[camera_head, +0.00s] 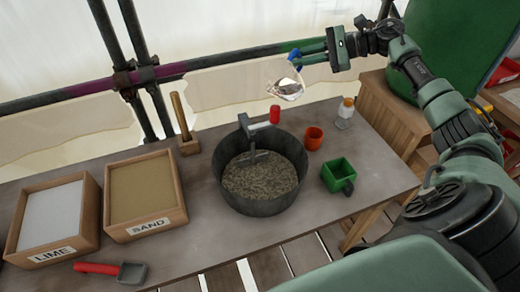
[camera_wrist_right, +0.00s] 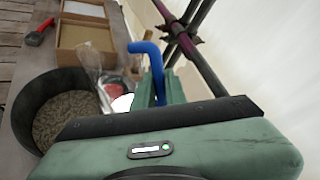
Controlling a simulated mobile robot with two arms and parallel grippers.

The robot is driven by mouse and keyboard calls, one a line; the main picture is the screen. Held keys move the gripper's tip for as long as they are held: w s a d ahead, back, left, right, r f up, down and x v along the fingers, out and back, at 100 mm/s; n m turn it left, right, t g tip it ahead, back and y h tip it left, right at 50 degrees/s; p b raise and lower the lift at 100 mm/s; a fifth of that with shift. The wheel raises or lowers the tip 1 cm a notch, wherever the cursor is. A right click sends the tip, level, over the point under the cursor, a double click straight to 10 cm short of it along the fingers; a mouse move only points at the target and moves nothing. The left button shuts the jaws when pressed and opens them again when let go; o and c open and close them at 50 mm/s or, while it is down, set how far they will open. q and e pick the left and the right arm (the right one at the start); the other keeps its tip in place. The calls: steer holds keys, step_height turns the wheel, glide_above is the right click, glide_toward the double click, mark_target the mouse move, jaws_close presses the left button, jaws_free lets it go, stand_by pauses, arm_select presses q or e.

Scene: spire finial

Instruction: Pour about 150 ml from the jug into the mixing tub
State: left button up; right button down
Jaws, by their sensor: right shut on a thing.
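The clear jug (camera_head: 285,88) with a blue handle (camera_head: 294,57) is held in the air behind and above the mixing tub. It looks tilted, with clear liquid low in it; I see no stream. My right gripper (camera_head: 300,59) is shut on the handle. The blue handle (camera_wrist_right: 147,50) and part of the clear jug (camera_wrist_right: 92,68) also show in the right wrist view. My left gripper is out of view.
Lime (camera_head: 90,222) and sand (camera_head: 180,203) boxes stand left of the tub. Scaffold pipes (camera_head: 190,68) run behind the table.

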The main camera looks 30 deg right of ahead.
steer(key=w+d+f+m+t+y+b, duration=0.1)
steer(key=d+f+m+b, duration=0.4)
steer(key=b, duration=0.8)
steer(key=shift+w+d+f+m+t+y+b, duration=0.3)
steer(key=shift+f+m+t+y, duration=0.2)
steer(key=shift+f+y, duration=0.7)
